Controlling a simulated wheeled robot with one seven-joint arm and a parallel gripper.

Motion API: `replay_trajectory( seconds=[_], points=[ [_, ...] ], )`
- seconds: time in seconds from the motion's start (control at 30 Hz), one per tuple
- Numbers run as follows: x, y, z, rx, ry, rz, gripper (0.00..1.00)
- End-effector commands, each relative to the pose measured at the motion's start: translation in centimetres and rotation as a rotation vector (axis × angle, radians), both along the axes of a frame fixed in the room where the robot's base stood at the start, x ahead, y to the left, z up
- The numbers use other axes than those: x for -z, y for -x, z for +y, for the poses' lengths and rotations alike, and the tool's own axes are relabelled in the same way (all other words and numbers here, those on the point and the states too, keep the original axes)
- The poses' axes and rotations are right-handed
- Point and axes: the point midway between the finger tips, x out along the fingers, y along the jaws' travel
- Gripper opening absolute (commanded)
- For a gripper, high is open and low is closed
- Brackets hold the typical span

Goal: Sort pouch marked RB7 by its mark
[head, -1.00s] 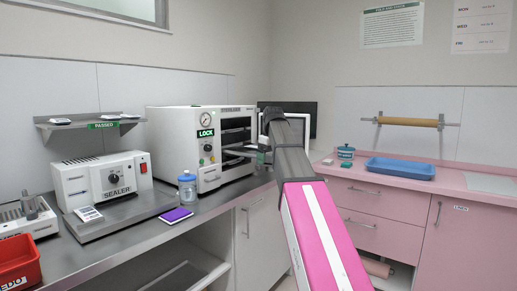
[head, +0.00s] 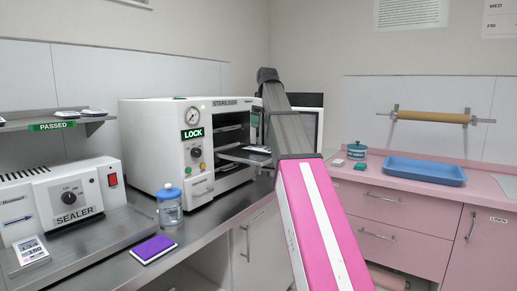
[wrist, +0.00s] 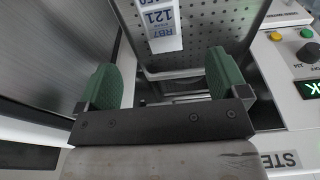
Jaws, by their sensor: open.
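The pouch marked RB7 (wrist: 160,28) lies on a perforated tray (wrist: 205,40) in the wrist view, with a white label and blue print that includes 121. Its far end is cut off by the picture edge. My gripper (wrist: 167,78) is open and empty, its two green fingers apart, just short of the pouch's near end. In the head view the tray (head: 238,154) juts from the open steriliser (head: 165,140), and my arm hides most of my gripper. A PASSED shelf (head: 15,125) at the left holds several pouches.
A blue tray (head: 425,171) lies on the pink counter. The steriliser's door stands open behind my arm.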

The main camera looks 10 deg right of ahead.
Motion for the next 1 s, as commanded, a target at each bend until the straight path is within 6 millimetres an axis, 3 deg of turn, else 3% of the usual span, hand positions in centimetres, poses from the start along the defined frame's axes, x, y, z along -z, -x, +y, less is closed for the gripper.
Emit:
replay_trajectory(
  seconds=[0.4,0.63,1.0],
  points=[
    [4.9,-0.3,0.5,-0.001,0.0,0.011,0.92],
    [6.3,-0.5,0.6,-0.001,0.001,0.011,0.92],
    [10.6,-1.0,1.0,-0.001,0.0,0.01,0.92]
  ],
)
